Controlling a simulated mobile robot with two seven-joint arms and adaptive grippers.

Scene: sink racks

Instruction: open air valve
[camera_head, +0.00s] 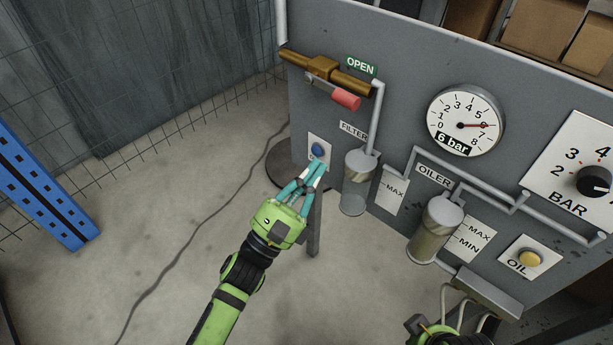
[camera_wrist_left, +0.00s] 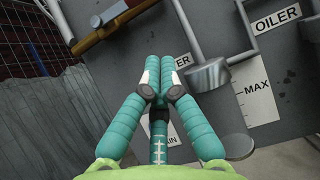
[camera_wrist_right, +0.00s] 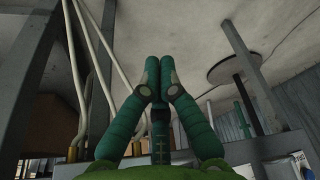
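The air valve is a brass body (camera_head: 322,67) on a brass pipe at the panel's upper left, below a green OPEN sign (camera_head: 361,66). Its lever ends in a red grip (camera_head: 346,101) and lies roughly along the pipe, pointing right. Part of the brass pipe shows in the left wrist view (camera_wrist_left: 97,29). My left gripper (camera_head: 318,167) is shut with nothing visible between its fingers. It is below the valve, its tips just under a blue button (camera_head: 317,149); contact cannot be told. My right gripper (camera_wrist_right: 160,64) is shut and empty, away from the valve.
A gauge (camera_head: 466,120) marked 6 bar has its needle near 6. The filter bowl (camera_head: 357,180), oiler bowl (camera_head: 434,228), pipes and a black BAR knob (camera_head: 594,181) protrude from the panel. A blue post (camera_head: 40,190) and mesh fence stand left.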

